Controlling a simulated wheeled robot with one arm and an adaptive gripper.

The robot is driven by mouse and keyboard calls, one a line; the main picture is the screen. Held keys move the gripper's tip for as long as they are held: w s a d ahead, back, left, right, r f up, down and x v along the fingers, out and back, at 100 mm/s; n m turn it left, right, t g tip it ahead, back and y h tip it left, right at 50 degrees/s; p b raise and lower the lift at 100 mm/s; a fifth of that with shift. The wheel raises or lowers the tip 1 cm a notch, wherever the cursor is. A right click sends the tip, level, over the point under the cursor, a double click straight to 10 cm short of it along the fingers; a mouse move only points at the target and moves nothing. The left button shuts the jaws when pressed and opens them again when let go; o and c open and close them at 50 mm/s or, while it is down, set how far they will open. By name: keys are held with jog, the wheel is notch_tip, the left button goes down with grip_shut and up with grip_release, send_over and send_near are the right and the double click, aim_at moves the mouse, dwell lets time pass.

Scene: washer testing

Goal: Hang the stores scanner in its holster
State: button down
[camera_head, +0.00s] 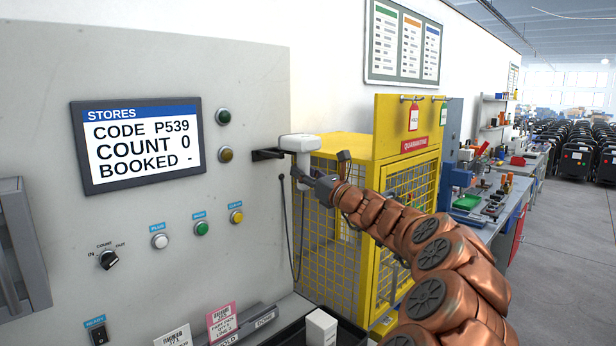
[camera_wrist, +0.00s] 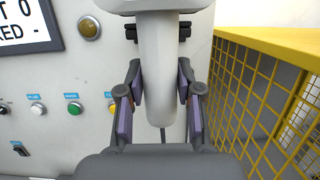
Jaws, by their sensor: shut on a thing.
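The stores scanner (camera_head: 300,143) is white, with its head at the top and its handle hanging down. My gripper (camera_head: 303,181) is shut on the handle, below the head. In the wrist view the handle (camera_wrist: 159,62) stands upright between the two finger pads of my gripper (camera_wrist: 160,92). The holster (camera_head: 266,154) is a dark bracket on the grey panel's right edge, touching or just behind the scanner head in the picture. In the wrist view the holster (camera_wrist: 184,32) shows on both sides of the handle. I cannot tell whether the head rests on it.
The grey panel (camera_head: 250,90) carries a STORES screen (camera_head: 137,143) reading COUNT 0 and BOOKED -, plus several buttons. A dark cable (camera_head: 284,215) hangs below the scanner. A yellow mesh quarantine cage (camera_head: 340,265) stands close on the right. A small white box (camera_head: 321,328) is below.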

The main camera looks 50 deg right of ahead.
jog(key=w+p, duration=0.2)
jog(key=w, duration=0.7)
jog(key=shift+w, duration=0.2)
dwell(0.3)
jog(key=shift+p, duration=0.3)
jog(key=shift+s+p, duration=0.1)
jog(key=shift+p, duration=0.25)
dwell(0.4)
jog(key=shift+f, duration=0.1)
jog(key=shift+d+f, duration=0.1)
jog(key=shift+f, duration=0.35)
jog(key=c, duration=0.7)
grip_release()
